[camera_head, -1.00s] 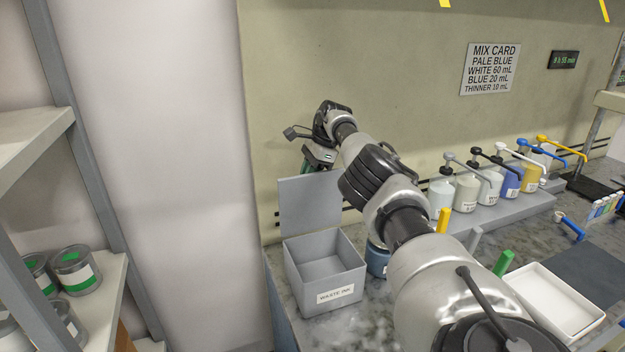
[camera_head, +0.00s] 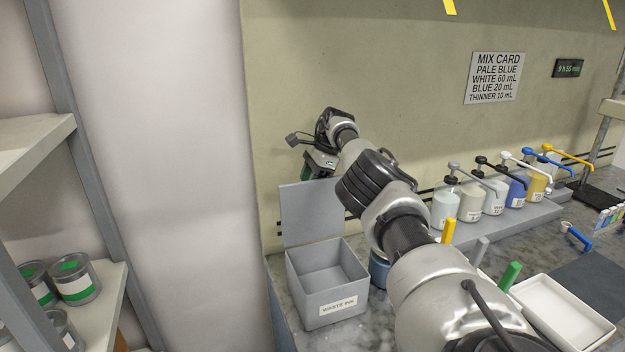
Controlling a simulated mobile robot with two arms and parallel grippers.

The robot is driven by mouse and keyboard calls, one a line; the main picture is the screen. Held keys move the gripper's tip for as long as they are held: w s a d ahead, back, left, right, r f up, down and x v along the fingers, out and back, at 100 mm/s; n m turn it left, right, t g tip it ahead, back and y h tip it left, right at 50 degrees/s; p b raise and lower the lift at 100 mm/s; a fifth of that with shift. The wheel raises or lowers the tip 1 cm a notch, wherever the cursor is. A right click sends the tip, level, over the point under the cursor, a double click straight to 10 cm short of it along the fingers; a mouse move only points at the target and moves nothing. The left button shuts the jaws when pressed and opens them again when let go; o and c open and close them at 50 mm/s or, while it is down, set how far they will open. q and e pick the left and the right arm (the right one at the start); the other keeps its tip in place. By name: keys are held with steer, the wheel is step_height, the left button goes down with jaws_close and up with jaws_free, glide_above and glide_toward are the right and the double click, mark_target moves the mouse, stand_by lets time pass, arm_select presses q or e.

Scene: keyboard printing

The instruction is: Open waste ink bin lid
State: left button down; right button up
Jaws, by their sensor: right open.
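The waste ink bin (camera_head: 328,308) is a grey open-topped box with a white label, at the left end of the counter. Its flat grey lid (camera_head: 309,214) stands upright at the back of the bin, and the empty-looking inside shows. My right arm reaches in from the lower right across the counter. My right gripper (camera_head: 312,172) is above and behind the top edge of the lid, near the wall. It is open and its fingertips are partly hidden by the lid, so I cannot tell whether they touch it. My left gripper is not in view.
Several pump bottles (camera_head: 470,203) stand on a grey riser at the right. A white tray (camera_head: 556,310) and green handle (camera_head: 510,274) lie near my right arm. A blue container (camera_head: 379,268) sits beside the bin, partly hidden. Shelves with cans (camera_head: 75,280) are at the left.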

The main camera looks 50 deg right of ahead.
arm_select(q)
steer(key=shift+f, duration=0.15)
arm_select(e)
steer(key=shift+a+f, duration=0.1)
steer(key=shift+f, duration=0.4)
steer(key=shift+r, duration=0.2)
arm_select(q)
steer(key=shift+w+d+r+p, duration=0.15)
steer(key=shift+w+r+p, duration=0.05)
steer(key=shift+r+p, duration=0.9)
arm_select(e)
steer(key=v, duration=1.1)
steer(key=shift+d, duration=0.2)
steer(key=shift+r, duration=0.15)
